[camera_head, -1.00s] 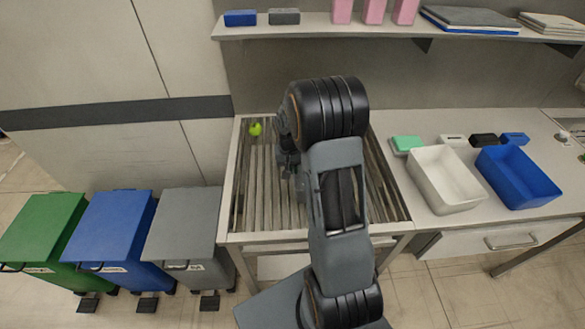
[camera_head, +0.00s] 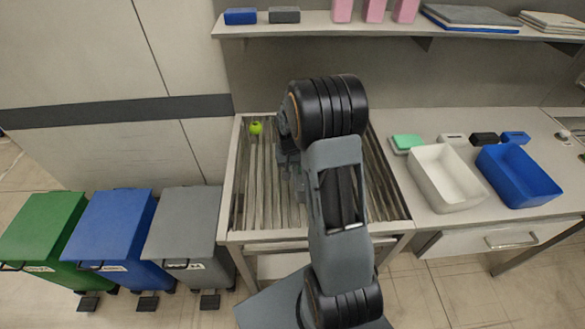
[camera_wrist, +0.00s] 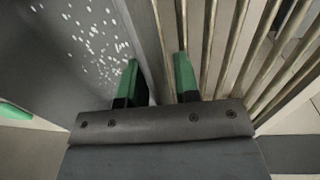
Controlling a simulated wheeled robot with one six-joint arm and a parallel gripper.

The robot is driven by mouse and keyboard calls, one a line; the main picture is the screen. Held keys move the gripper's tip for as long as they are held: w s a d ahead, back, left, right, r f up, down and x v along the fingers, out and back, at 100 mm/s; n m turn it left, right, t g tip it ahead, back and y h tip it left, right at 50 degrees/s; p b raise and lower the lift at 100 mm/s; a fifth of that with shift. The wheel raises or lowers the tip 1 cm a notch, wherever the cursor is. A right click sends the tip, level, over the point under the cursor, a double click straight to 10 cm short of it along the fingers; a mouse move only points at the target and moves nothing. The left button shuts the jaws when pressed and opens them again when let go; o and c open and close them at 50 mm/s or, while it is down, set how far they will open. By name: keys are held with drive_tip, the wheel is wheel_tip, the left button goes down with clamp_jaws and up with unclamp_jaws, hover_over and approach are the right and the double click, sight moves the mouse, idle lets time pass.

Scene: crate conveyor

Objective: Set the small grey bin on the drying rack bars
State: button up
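The drying rack (camera_head: 262,200) is a pale frame with parallel bars, left of the counter. My arm reaches over it and hides part of it. My gripper (camera_wrist: 158,78), with green fingertips, is pointed down over the bars. A grey wall (camera_wrist: 140,30) passes between the fingers, beside the left one; bars show between it and the right finger, so the gripper looks open. This wall seems to belong to the small grey bin, with a light-speckled grey surface (camera_wrist: 80,40) to its left. In the head view the bin is mostly hidden behind my arm; whether it rests on the bars is unclear.
A yellow-green ball (camera_head: 256,128) lies at the rack's back left. White (camera_head: 420,178) and blue (camera_head: 493,180) bins stand on the counter to the right. Green, blue and grey lidded bins stand on the floor to the left. A shelf (camera_head: 400,30) runs above.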

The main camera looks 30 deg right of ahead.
wheel_tip(320, 180, up, 12)
drive_tip(key=a, duration=0.1)
drive_tip(key=s+a+r+n+t, duration=0.2)
drive_tip(key=s+a+r, duration=0.1)
drive_tip(key=s+a, duration=0.3)
drive_tip(key=s+a+r+n+t, duration=0.2)
drive_tip(key=s+a, duration=0.4)
drive_tip(key=s, duration=0.4)
drive_tip(key=shift+s+a+r+n+t+y+b, duration=0.15)
drive_tip(key=shift+r+n+t+y+b, duration=0.25)
drive_tip(key=shift+r+n, duration=0.2)
idle(0.4)
